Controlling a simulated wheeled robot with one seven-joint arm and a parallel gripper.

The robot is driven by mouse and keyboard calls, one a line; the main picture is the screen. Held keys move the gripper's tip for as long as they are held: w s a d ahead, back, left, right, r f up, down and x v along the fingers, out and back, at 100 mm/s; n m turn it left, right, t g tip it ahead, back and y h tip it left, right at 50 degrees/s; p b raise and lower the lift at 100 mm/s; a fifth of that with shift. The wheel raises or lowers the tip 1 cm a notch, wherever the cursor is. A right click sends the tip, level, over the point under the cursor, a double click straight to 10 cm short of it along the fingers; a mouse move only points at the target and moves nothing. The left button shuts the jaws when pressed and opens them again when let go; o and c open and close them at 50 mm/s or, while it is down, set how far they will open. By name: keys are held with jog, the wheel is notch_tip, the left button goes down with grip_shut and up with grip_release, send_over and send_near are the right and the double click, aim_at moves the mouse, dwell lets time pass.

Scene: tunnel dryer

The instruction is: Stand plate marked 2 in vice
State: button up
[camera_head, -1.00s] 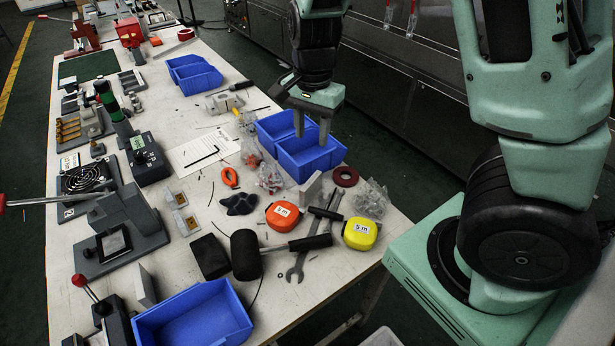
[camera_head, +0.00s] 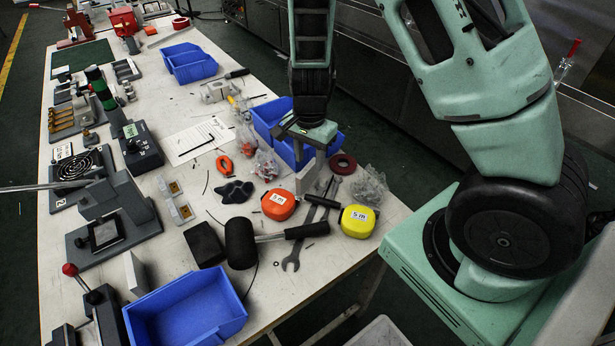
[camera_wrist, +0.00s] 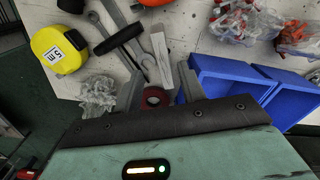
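A light grey upright plate (camera_head: 306,179) stands on the bench beside the wrenches; it also shows in the wrist view (camera_wrist: 161,52). I cannot read a number on it. My gripper (camera_head: 310,158) is open and empty, pointing down just behind this plate. In the wrist view, the fingertips (camera_wrist: 158,76) are apart, with the plate just beyond them, in line with the gap. A second pale plate (camera_head: 136,274) stands at the front left. A red vice-like tool (camera_head: 123,21) is at the far end; I cannot tell surely whether it is the vice.
Blue bins (camera_head: 272,115) are right behind my gripper. A red ring (camera_head: 342,164), a clear bag (camera_head: 369,186), tape measures (camera_head: 357,221) and a mallet (camera_head: 241,243) crowd the plate. Fixtures (camera_head: 113,232) line the left side.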

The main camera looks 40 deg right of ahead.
aim_at(307, 168)
jog(key=f, duration=0.4)
jog(key=shift+w+f, duration=0.25)
jog(key=shift+w, duration=0.05)
jog(key=shift+a, duration=0.1)
grip_shut()
notch_tip(307, 168, up, 9)
jog(key=shift+f+p, duration=0.1)
jog(key=shift+p, duration=0.5)
jog(key=shift+r, duration=0.65)
